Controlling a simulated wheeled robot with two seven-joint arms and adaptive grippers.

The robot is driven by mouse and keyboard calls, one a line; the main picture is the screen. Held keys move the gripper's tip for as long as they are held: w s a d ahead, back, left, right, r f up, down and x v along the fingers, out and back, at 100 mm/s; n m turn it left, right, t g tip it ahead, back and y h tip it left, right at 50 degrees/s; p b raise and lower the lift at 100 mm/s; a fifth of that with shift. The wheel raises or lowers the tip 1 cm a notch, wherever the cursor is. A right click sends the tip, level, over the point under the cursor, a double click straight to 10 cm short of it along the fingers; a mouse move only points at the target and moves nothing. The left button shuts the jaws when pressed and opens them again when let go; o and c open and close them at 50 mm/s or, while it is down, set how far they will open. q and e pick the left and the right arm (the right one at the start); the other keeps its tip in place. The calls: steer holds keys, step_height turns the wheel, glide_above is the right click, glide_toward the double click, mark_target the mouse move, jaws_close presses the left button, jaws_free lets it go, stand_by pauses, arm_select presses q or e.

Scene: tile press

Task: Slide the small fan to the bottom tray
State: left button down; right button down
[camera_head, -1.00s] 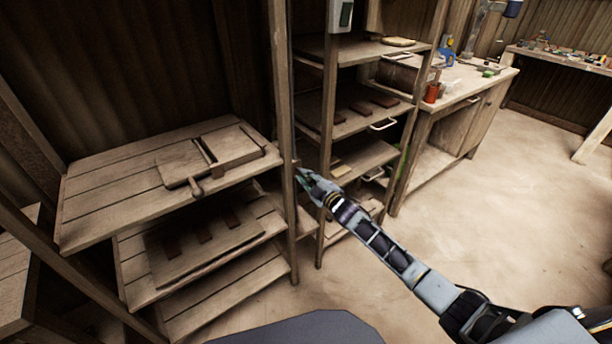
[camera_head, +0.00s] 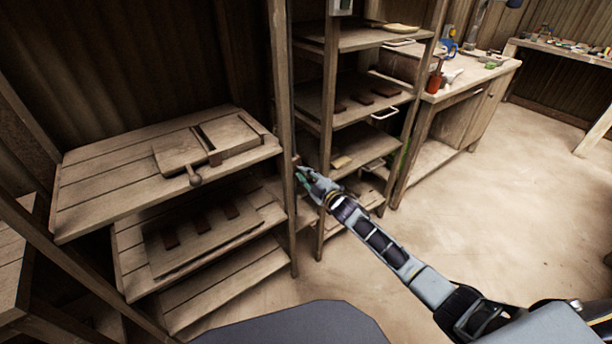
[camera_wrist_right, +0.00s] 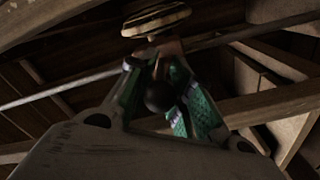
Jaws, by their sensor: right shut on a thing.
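My right gripper (camera_head: 302,172) is at the wooden post between the two shelf racks. In the right wrist view its green-padded fingers (camera_wrist_right: 160,97) are shut around a small, dark thing that I cannot identify. A round, striped wooden knob-like thing (camera_wrist_right: 156,20) shows just beyond the fingertips. I cannot make out a small fan in either view. Which tray counts as the bottom one is unclear; a low slatted shelf (camera_head: 225,288) lies at the bottom of the left rack. My left gripper is not in view.
A wooden press-like board with a handle (camera_head: 180,153) lies on the left rack's top shelf. A board with several dark tiles (camera_head: 190,250) lies below. The right rack (camera_head: 350,42) holds boards and tiles. A workbench (camera_head: 470,82) stands behind; the floor (camera_head: 480,210) is clear.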

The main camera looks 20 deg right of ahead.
steer(key=shift+s+f, duration=0.2)
steer(key=shift+f, duration=0.45)
steer(key=c, duration=1.4)
jaws_free()
steer(key=shift+d, duration=0.1)
steer(key=shift+c, duration=0.2)
steer(key=shift+r, duration=0.15)
steer(key=shift+r, duration=0.2)
steer(key=v, duration=1.1)
steer(key=shift+s, duration=0.4)
steer(key=shift+d, duration=0.15)
